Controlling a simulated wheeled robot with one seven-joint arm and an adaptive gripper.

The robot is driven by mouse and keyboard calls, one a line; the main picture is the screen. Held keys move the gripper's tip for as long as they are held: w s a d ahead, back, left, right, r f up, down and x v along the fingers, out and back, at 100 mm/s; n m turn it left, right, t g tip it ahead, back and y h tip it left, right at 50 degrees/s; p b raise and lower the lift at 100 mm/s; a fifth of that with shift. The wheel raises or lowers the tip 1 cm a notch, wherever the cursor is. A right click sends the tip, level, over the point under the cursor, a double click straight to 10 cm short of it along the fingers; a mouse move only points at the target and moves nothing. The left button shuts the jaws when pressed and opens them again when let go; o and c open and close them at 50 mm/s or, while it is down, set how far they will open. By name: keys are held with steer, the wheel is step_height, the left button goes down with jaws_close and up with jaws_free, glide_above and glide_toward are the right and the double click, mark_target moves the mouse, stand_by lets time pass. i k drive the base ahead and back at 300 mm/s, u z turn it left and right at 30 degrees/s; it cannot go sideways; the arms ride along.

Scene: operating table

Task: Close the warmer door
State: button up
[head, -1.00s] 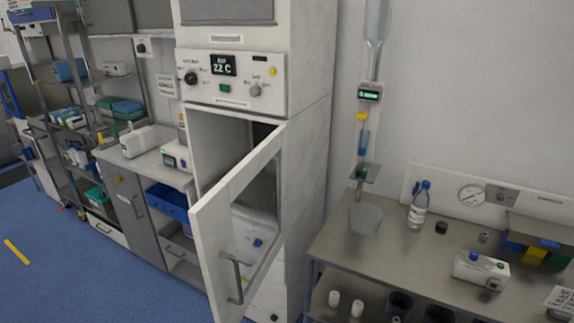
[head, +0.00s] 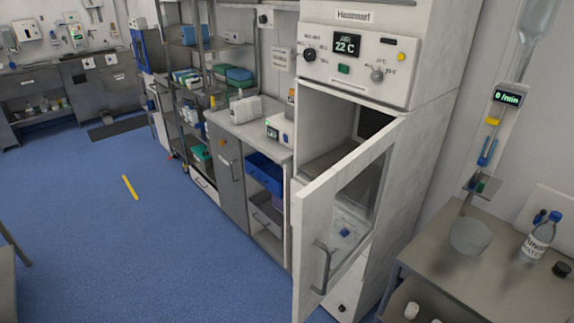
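The warmer (head: 435,120) is a tall white cabinet with a control panel (head: 357,60) whose display reads 22 C. Its white-framed door (head: 312,222) stands wide open, swung out toward me, with a glass pane (head: 355,205) in it. A grey bar handle (head: 322,268) sits on the door's left, free edge. The dark opening of the compartment (head: 330,130) shows above and behind the door. A small blue item (head: 345,232) shows through the glass. My gripper is not in view.
A metal table (head: 445,262) with a bowl (head: 470,236) and a bottle (head: 538,238) stands right of the warmer. Low cabinets with a blue bin (head: 265,172) and a shelf rack (head: 190,58) stand to its left. The blue floor (head: 150,240) at left is open.

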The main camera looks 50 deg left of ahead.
mark_target(313, 280)
steer(key=u, duration=1.15)
steer(key=i, duration=1)
steer(key=z, duration=0.05)
